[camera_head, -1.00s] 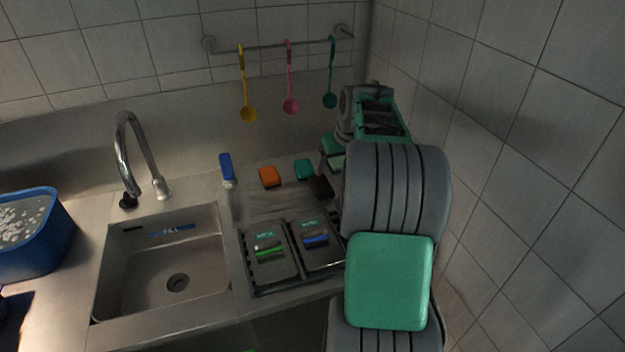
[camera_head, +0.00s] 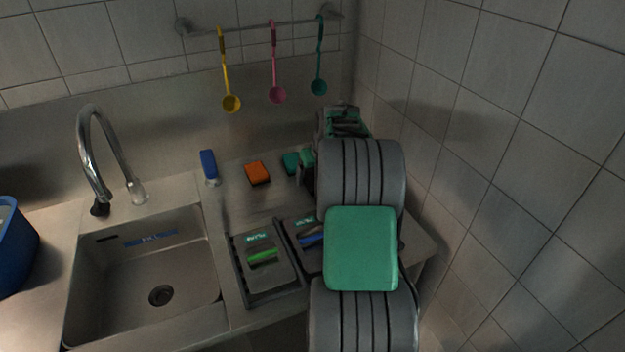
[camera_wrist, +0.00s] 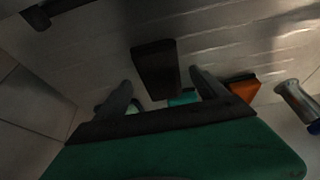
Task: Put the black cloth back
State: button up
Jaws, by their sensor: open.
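The black cloth (camera_wrist: 155,68) shows in the wrist view as a dark, block-like piece on the steel counter. In the head view I cannot make it out; my arm covers that area. My gripper (camera_wrist: 160,77) is open, with one grey finger on each side below the cloth in the picture. The cloth lies ahead of the fingertips, roughly in line with the gap, and I see no contact. In the head view my gripper (camera_head: 306,166) is partly hidden by my own arm, near the back of the counter.
An orange sponge (camera_head: 257,172), a teal sponge (camera_head: 291,162) and a blue-topped bottle (camera_head: 209,167) stand along the back. Dark trays (camera_head: 248,300) hold green and blue items. The sink (camera_head: 120,285) is at left; a tiled wall (camera_head: 480,200) is close on the right.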

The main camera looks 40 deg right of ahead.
jog(key=shift+w+f, duration=0.3)
jog(key=shift+f, duration=0.3)
jog(key=shift+f, duration=0.2)
jog(key=shift+r, duration=0.1)
jog(key=c, duration=1.6)
